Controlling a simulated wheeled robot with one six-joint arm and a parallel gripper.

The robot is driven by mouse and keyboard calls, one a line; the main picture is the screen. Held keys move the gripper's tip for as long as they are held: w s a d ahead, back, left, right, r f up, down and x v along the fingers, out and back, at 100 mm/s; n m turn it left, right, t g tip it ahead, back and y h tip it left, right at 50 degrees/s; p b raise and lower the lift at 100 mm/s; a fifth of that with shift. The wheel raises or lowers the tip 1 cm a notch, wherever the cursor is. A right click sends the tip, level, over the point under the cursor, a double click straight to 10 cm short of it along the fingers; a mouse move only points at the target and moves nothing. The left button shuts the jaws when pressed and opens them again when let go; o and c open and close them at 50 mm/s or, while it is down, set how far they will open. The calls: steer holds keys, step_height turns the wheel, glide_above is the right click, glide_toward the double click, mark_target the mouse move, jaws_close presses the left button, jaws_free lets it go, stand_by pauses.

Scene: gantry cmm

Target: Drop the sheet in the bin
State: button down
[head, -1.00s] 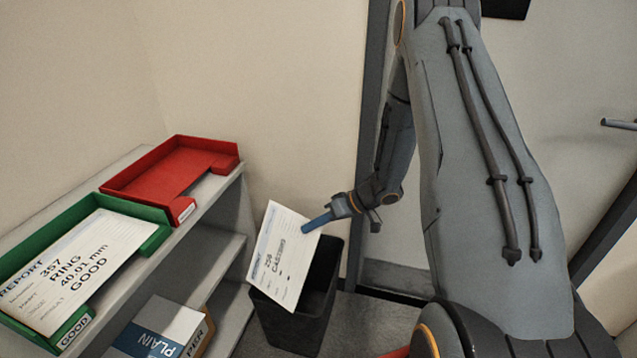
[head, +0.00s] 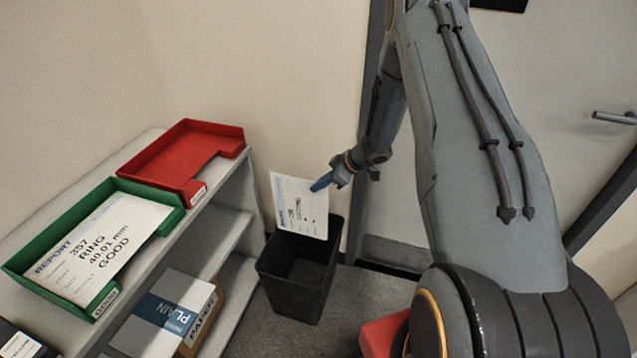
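My gripper (head: 322,183) is shut on the upper right edge of a white printed sheet (head: 298,205). The sheet hangs nearly upright in the air. The black bin (head: 290,290) stands on the floor below, open at the top and empty as far as its inside shows. In the picture, the sheet's lower edge overlaps the bin's back rim. I cannot tell from this view whether the sheet is above the opening or behind it.
A grey shelf unit (head: 236,207) stands left of the bin. It carries a red empty tray (head: 180,160), a green tray (head: 115,185) holding a report sheet (head: 100,247), and a box of plain paper (head: 165,315) lower down. A wall is close behind the bin.

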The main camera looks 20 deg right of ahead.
mark_target(319, 218)
steer(key=shift+f+b, duration=4.8)
steer(key=shift+f, duration=3.35)
steer(key=c, duration=2)
jaws_free()
steer(key=shift+r, duration=0.1)
steer(key=v, duration=0.7)
steer(key=shift+s+d+r, duration=0.15)
steer(key=shift+d+r, duration=0.05)
steer(key=shift+r, duration=0.05)
